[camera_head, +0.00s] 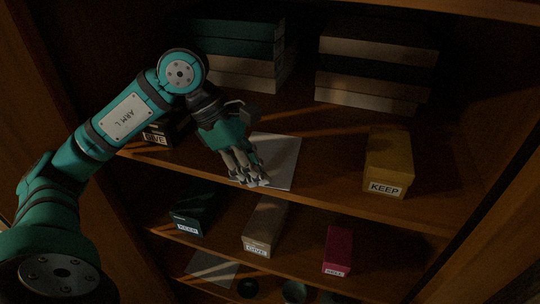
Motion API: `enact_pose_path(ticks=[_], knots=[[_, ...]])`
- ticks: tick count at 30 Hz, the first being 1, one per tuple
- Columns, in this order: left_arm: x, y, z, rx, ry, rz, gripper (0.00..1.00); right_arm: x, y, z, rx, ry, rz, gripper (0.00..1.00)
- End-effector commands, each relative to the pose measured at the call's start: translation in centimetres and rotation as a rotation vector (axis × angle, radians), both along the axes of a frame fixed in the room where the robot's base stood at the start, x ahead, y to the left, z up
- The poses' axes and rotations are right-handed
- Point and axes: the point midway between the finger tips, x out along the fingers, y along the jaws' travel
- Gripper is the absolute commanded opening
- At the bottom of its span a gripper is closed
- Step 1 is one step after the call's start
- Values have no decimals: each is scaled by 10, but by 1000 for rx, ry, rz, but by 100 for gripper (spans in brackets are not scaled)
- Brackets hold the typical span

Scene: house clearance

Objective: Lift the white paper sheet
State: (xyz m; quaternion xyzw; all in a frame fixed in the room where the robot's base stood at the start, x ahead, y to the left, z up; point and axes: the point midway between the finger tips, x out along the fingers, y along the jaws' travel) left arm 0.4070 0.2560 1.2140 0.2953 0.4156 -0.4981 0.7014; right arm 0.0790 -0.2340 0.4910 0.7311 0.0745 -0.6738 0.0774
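A white paper sheet (284,150) lies flat on the middle-height shelf (325,180) of a wooden cupboard. My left gripper (248,177) is over the sheet's front left part, with its fingers pointing down and hiding some of it. The fingertips look close to or touching the sheet, but I cannot tell which. I also cannot tell whether the fingers are open or shut. My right gripper is not in view.
A dark labelled box (156,138) stands left of the gripper, and a yellow KEEP box (390,155) stands right. The shelf below holds a pink box (338,245) and others. Another pale sheet (212,268) lies lower down.

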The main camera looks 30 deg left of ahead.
Motion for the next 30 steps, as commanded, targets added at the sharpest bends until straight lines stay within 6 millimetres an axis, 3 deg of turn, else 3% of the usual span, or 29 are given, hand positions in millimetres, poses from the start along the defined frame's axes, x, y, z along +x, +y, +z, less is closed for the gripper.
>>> enact_pose_path(ticks=[10,30], knots=[[0,0,2,1,1,1,0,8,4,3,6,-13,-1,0],[0,0,36,0,0,0,0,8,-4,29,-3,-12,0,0]])
